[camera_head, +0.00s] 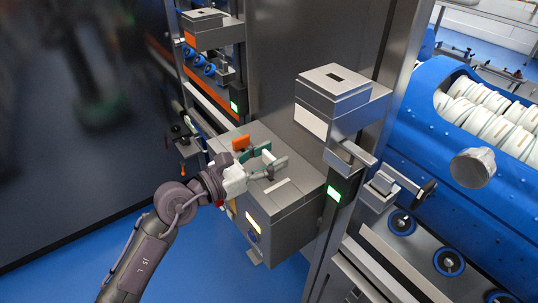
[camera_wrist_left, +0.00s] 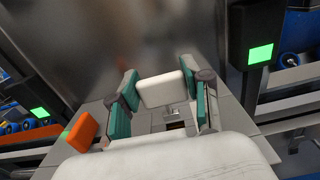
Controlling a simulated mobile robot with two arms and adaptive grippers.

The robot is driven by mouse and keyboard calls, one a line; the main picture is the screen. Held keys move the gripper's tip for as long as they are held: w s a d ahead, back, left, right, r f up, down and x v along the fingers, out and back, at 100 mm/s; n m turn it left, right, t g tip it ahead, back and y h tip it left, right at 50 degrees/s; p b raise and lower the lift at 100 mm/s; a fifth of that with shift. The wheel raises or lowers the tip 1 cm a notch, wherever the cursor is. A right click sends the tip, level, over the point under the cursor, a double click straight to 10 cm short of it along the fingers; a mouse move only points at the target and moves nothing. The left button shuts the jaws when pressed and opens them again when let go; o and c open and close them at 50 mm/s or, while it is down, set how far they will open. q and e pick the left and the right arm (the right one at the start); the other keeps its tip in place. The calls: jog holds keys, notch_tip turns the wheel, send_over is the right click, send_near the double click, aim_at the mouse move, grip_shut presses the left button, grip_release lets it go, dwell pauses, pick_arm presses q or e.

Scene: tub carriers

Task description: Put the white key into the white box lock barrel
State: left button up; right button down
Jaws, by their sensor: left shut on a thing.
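My left gripper (camera_head: 266,163) is above the top of a grey metal box (camera_head: 292,208), its green-padded fingers shut. In the left wrist view, the fingers (camera_wrist_left: 162,92) grip the white key (camera_wrist_left: 161,89) by its block-shaped white head, one pad on each side. The key's lower end is hard to make out. A small metal lock part (camera_wrist_left: 173,113) with a dark opening shows on the box top just below the white head. I cannot tell whether the key touches it. My right gripper is not in view.
An orange key head (camera_head: 241,142) stands on the box top beside the gripper; it also shows in the left wrist view (camera_wrist_left: 82,132). A tall metal panel (camera_head: 300,40) rises behind. A grey slotted unit (camera_head: 333,88) and a green-lit post (camera_head: 334,194) stand to the right.

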pick_arm(q)
jog(key=shift+f+b, duration=1.15)
jog(key=shift+f, duration=0.5)
jog(key=o, duration=1.3)
jog(key=shift+a, duration=0.1)
jog(key=v, duration=1.2)
jog(key=shift+w, duration=0.1)
